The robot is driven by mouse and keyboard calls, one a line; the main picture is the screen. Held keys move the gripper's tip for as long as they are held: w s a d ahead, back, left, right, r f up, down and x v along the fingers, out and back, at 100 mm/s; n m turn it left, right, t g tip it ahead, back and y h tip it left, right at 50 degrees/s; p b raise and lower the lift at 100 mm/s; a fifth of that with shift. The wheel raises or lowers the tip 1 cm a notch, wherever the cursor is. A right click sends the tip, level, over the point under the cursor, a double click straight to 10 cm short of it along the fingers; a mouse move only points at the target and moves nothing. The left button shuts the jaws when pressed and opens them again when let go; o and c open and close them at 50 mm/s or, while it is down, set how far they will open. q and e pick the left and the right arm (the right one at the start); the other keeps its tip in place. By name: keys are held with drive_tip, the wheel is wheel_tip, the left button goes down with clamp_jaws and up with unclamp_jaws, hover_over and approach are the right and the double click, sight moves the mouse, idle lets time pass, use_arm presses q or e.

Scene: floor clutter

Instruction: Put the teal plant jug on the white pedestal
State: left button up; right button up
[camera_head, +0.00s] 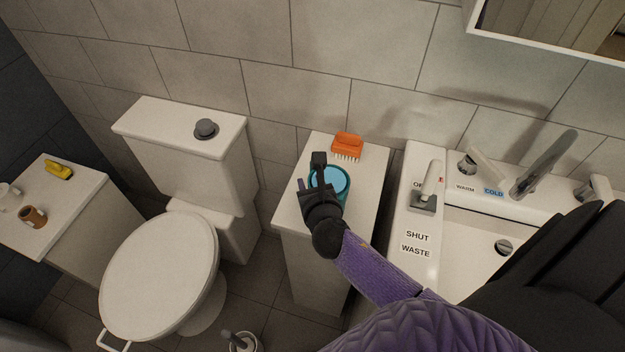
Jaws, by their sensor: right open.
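The teal plant jug (333,178) is at the top of the white pedestal (367,192), between the toilet and the basin. Its round, light blue opening faces up and it looks upright. My right gripper (311,178) is open at the jug's left and near side, with its dark fingers close to the jug's rim. The gripper and wrist hide the near part of the jug and its base, so I cannot tell whether the fingers touch it. My left gripper is not in view.
An orange brush (347,146) lies behind the jug by the wall. The basin (480,238) with taps stands right, the toilet (160,270) left. A white cabinet (85,190) at far left holds a yellow object (59,170) and a brown cup (33,217).

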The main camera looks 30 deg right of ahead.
drive_tip(key=shift+s+a+r, duration=0.1)
drive_tip(key=shift+s+r, duration=0.15)
drive_tip(key=shift+r, duration=0.05)
drive_tip(key=p+v, duration=0.3)
drive_tip(key=v, duration=0.8)
drive_tip(key=shift+s, duration=0.2)
drive_tip(key=shift+a, duration=0.1)
